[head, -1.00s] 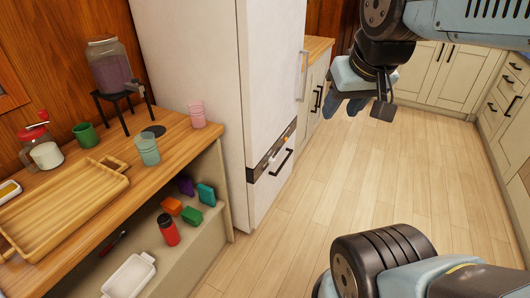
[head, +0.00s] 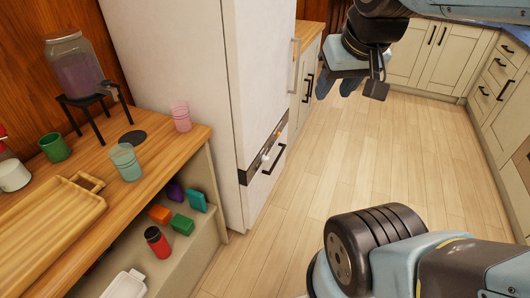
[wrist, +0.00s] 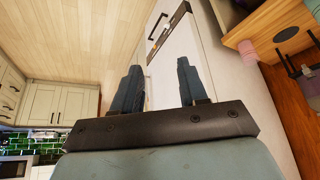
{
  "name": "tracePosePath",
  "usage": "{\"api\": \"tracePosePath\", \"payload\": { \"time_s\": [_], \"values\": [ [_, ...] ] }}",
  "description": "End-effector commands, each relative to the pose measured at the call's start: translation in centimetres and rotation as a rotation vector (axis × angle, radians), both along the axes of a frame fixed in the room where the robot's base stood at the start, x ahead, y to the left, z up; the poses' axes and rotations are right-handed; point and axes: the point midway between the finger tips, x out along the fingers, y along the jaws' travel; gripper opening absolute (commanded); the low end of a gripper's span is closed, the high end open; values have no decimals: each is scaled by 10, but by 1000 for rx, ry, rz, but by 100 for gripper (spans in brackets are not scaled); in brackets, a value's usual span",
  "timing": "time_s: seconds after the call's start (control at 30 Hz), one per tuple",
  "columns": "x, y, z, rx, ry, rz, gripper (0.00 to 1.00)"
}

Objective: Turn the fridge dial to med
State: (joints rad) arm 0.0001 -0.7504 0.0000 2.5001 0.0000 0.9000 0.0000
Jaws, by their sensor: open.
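The white fridge (head: 185,80) stands left of centre in the head view, with a dark control strip (head: 262,150) low on its front. A small orange-tinted dial (head: 265,157) sits on that strip; its setting is too small to read. In the wrist view the fridge (wrist: 190,65) and its strip (wrist: 158,33) lie beyond the fingers. My gripper (head: 338,88) is in front of the fridge, to the right of it and apart from it. Its two fingers (wrist: 158,88) are apart with nothing between them in the wrist view.
A wooden counter (head: 190,140) left of the fridge holds a pink cup (head: 181,117), a teal cup (head: 126,162), a green mug (head: 55,148), a drink dispenser (head: 75,75) and a wooden tray (head: 50,215). Cream cabinets (head: 435,55) stand behind. The wood floor (head: 330,160) is clear.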

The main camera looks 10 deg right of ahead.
Motion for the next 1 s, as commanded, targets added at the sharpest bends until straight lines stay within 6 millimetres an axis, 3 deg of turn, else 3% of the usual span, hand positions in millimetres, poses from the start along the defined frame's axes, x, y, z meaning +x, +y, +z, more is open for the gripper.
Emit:
{"api": "tracePosePath", "payload": {
  "time_s": [0.27,0.67,1.0],
  "values": [
    [18,1,-2,27,57,7,43],
    [101,14,-23,183,273,32,43],
    [179,18,-62,361,422,49,43]
  ]
}}
